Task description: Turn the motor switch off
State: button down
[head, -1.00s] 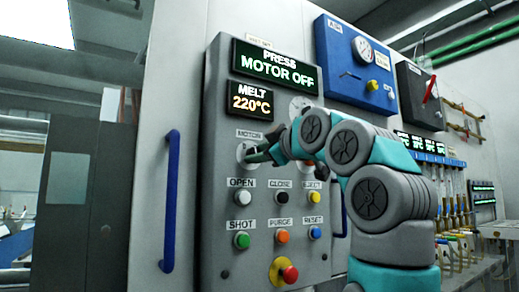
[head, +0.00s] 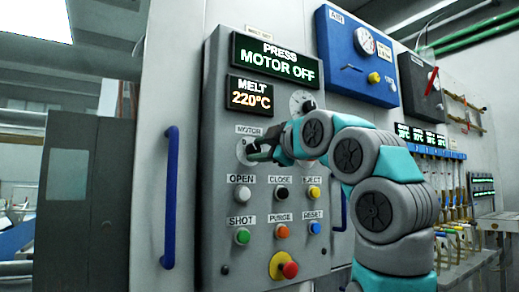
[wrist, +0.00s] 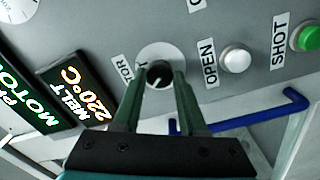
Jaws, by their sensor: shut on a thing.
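The motor switch is a small dark knob (wrist: 158,73) on a round pale plate, under the MOTOR label (head: 249,130) on the grey control panel (head: 222,190). My gripper (head: 258,152) is at this switch and hides most of it in the head view. In the wrist view my gripper (wrist: 157,80) has its two green fingers on either side of the knob, shut on it. The knob's exact angle is hard to tell. The upper display (head: 276,60) reads PRESS MOTOR OFF.
Just below are several push buttons, such as the white OPEN button (head: 242,196) and green SHOT button (head: 242,236). A red emergency knob (head: 288,269) sits at the bottom. A blue handle (head: 170,198) stands left of the panel.

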jog(key=shift+c, duration=2.2)
grip_release()
jog(key=b+v, duration=0.1)
jog(key=v, duration=0.6)
jog(key=shift+s+d+b, duration=0.2)
jog(key=shift+s+b, duration=0.1)
jog(key=shift+s, duration=0.05)
jog(key=shift+f, duration=0.1)
jog(key=shift+w, duration=0.1)
